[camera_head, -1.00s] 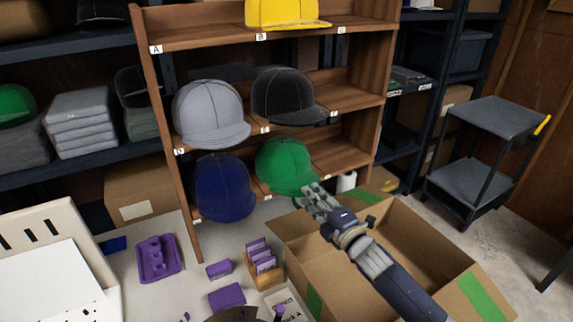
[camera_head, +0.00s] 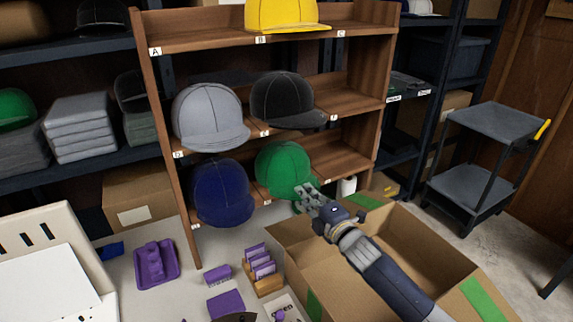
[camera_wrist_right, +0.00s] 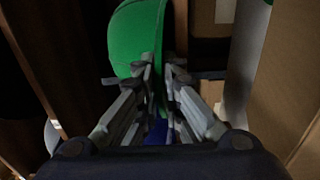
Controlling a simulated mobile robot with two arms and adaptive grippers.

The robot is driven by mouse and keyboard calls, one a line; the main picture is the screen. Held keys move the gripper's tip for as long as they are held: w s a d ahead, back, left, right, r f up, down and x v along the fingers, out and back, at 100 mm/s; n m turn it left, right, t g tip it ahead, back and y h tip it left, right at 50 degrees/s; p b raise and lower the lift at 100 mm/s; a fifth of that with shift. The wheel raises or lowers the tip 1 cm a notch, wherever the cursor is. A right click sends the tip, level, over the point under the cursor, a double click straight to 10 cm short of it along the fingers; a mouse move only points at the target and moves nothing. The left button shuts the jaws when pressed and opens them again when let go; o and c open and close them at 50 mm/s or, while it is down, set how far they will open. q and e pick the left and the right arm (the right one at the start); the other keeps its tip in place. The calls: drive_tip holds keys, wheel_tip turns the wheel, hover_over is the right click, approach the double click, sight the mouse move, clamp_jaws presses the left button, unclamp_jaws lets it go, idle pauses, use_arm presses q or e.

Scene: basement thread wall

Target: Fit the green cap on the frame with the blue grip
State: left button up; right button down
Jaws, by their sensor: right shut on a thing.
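The green cap (camera_head: 281,168) sits on the lowest shelf of the wooden rack, right of a dark blue cap (camera_head: 222,190). My right gripper (camera_head: 307,194) is at its lower right edge, by the brim, and is shut on it. In the right wrist view the green cap (camera_wrist_right: 135,38) rises beyond the fingers (camera_wrist_right: 160,72), which hide part of it. No frame is clearly recognisable. My left gripper is out of view.
An open cardboard box (camera_head: 400,222) stands beneath my right arm. Grey (camera_head: 207,112), black (camera_head: 283,97) and yellow (camera_head: 285,14) caps sit on higher shelves of the rack (camera_head: 360,66). Purple items (camera_head: 155,262) and a white slotted panel (camera_head: 40,235) occupy the table.

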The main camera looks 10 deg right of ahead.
drive_tip(key=shift+r+p, duration=0.95)
drive_tip(key=shift+r, duration=0.05)
drive_tip(key=shift+s+d+p, duration=0.2)
drive_tip(key=shift+s+p, duration=0.15)
drive_tip(key=shift+s, duration=0.15)
drive_tip(key=p+v, duration=0.6)
drive_tip(key=v, duration=1.3)
